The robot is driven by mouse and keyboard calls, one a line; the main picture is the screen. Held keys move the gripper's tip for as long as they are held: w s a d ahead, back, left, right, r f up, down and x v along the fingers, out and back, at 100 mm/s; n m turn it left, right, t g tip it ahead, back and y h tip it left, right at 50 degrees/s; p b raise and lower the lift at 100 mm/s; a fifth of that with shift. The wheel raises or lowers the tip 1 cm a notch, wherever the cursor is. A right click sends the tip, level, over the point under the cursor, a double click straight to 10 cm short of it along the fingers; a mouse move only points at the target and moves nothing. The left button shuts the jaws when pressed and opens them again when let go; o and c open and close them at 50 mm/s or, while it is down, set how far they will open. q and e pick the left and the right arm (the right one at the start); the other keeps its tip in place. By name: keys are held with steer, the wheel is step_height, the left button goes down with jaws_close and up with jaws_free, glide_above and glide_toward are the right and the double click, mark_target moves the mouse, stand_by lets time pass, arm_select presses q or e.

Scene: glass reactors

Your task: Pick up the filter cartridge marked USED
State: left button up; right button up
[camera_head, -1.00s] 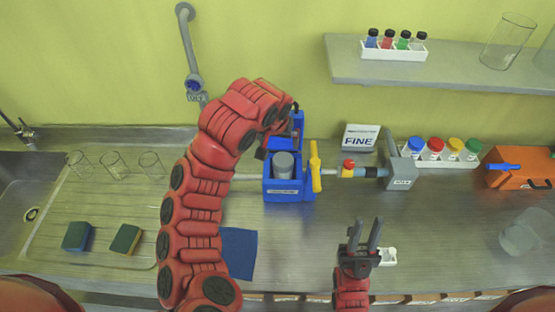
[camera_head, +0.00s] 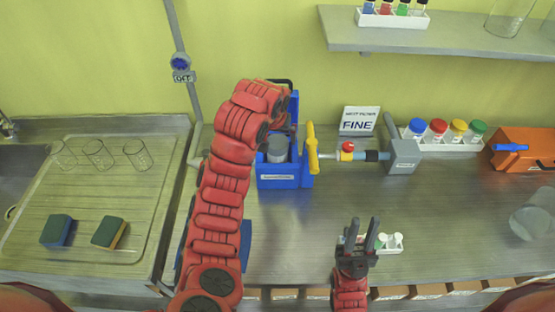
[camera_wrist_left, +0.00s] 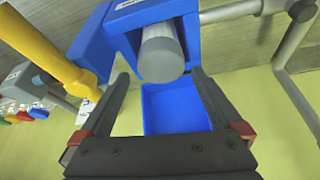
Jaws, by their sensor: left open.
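A grey cylindrical cartridge (camera_head: 277,150) sits upright in a blue housing (camera_head: 280,182) on the bench. I cannot read any USED mark on it. In the left wrist view, the cartridge (camera_wrist_left: 163,57) shows between the fingertips of my left gripper (camera_wrist_left: 160,74), which is open. The blue housing (camera_wrist_left: 187,103) is around and below it in that picture. In the head view, my left arm partly covers the housing's left side and hides the fingers.
A yellow handle (camera_head: 312,148) stands at the housing's right side, with a pipe and grey block (camera_head: 403,157) beyond. A FINE sign (camera_head: 359,122) and a rack of colored-cap jars (camera_head: 448,133) stand behind. A small white holder (camera_head: 392,243) is beside my right gripper.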

mark_target(277, 143)
arm_select(q)
steer(key=p+x, duration=0.3)
steer(key=x, duration=0.1)
steer(key=shift+s+f, duration=0.15)
steer(key=shift+s, duration=0.05)
steer(key=shift+w+f, duration=0.25)
steer(key=shift+f, duration=0.3)
jaws_close()
